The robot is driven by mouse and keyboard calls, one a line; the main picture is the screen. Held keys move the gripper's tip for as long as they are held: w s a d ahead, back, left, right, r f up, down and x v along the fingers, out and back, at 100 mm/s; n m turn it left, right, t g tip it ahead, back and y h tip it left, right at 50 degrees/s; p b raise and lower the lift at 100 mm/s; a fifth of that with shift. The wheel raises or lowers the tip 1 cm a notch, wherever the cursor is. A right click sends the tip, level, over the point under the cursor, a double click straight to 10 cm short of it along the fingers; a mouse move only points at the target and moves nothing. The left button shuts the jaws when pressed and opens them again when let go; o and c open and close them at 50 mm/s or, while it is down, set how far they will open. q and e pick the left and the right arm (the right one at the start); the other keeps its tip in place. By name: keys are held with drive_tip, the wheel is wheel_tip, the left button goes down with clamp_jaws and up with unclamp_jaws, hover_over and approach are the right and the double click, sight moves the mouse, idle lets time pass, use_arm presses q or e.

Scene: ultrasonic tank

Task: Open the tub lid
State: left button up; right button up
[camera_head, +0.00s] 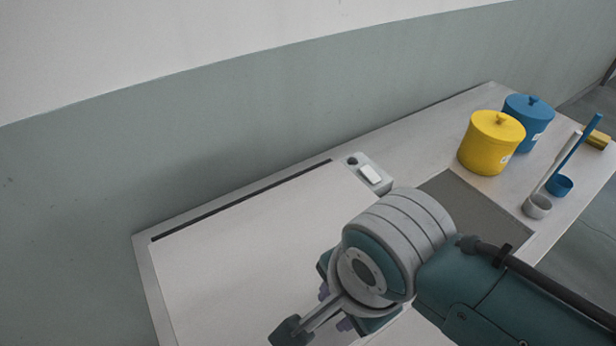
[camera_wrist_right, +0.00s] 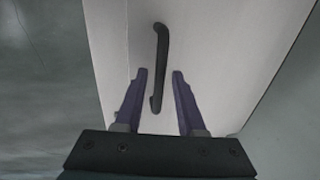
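The tub lid (camera_head: 235,245) is a wide, flat white panel, lying closed in the counter with a dark strip along its back edge. Its handle is hidden in the head view. In the right wrist view, a dark bar handle (camera_wrist_right: 161,45) stands on the white lid (camera_wrist_right: 215,45). My right gripper (camera_head: 334,308) is over the front part of the lid. In the right wrist view its two purple fingers (camera_wrist_right: 160,72) are apart, and the lower part of the handle shows between them. I cannot tell any contact. My left gripper is not in view.
A small control box (camera_head: 369,175) sits at the lid's back right corner. A yellow pot (camera_head: 490,145), a blue pot (camera_head: 528,125), a grey ladle (camera_head: 538,206) and a blue ladle (camera_head: 560,186) stand at the right. A wall (camera_head: 200,150) runs behind the counter.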

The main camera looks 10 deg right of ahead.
clamp_jaws()
idle(1.2)
